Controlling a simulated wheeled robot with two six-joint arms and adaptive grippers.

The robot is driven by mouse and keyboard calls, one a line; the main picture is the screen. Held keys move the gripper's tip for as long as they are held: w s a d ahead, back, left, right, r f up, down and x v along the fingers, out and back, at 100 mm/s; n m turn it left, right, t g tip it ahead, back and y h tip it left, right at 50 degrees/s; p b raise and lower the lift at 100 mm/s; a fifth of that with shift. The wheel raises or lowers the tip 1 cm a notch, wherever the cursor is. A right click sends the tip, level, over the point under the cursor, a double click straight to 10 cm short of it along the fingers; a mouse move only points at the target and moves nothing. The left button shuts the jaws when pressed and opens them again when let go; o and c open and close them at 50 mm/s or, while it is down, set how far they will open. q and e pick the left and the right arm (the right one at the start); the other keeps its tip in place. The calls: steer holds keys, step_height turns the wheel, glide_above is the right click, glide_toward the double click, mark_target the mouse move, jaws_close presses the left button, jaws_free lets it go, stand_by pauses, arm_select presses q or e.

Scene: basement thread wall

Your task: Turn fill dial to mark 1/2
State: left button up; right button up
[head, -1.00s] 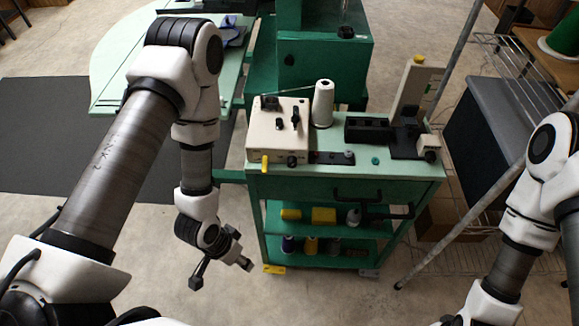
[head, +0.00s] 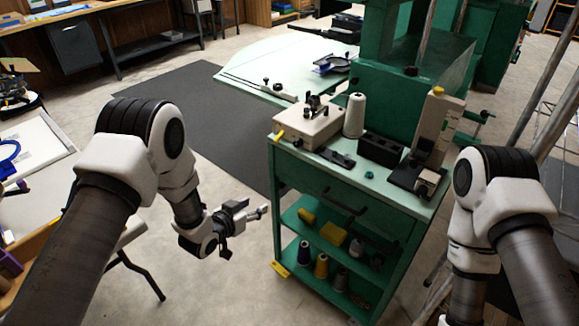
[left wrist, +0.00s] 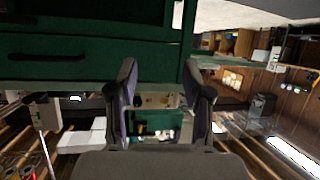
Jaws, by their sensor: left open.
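A cream box (head: 308,126) with black knobs (head: 314,104) on its top stands at the left end of the green cart's top. Which knob is the fill dial, and its marks, are too small to tell. My left gripper (head: 246,232) is open and empty, left of the cart, apart from it and lower than its top. Its two fingers (left wrist: 163,100) also show spread in the left wrist view, with nothing between them. My right arm shows at the right of the head view, but its gripper is out of the picture.
The green cart (head: 330,186) also bears a white thread cone (head: 354,116), a black block (head: 380,150) and a cream upright device (head: 437,130). Lower shelves hold several spools. A pale green table (head: 270,75) stands behind.

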mark_target(296, 144)
arm_select(q)
steer(key=w+d+r+m+t+h, duration=0.1)
steer(key=w+d+r, duration=0.2)
steer(key=w, duration=0.1)
steer(key=w+d+r+m+h+b, duration=0.1)
steer(key=w+d+r+h, duration=0.1)
steer(key=w+d+r, duration=0.2)
steer(key=w+d+r+m+t+h, duration=0.1)
steer(key=w+d+r+h, duration=0.1)
steer(key=w, duration=0.3)
steer(key=shift+w+d+r+m+t+b, duration=0.3)
steer(key=shift+w+d+r+m, duration=0.1)
steer(key=shift+d+r, duration=0.35)
steer(key=shift+w, duration=0.3)
steer(key=shift+r, duration=0.1)
jaws_close()
arm_select(e)
step_height(296, 144, down, 3)
steer(key=shift+f, duration=0.2)
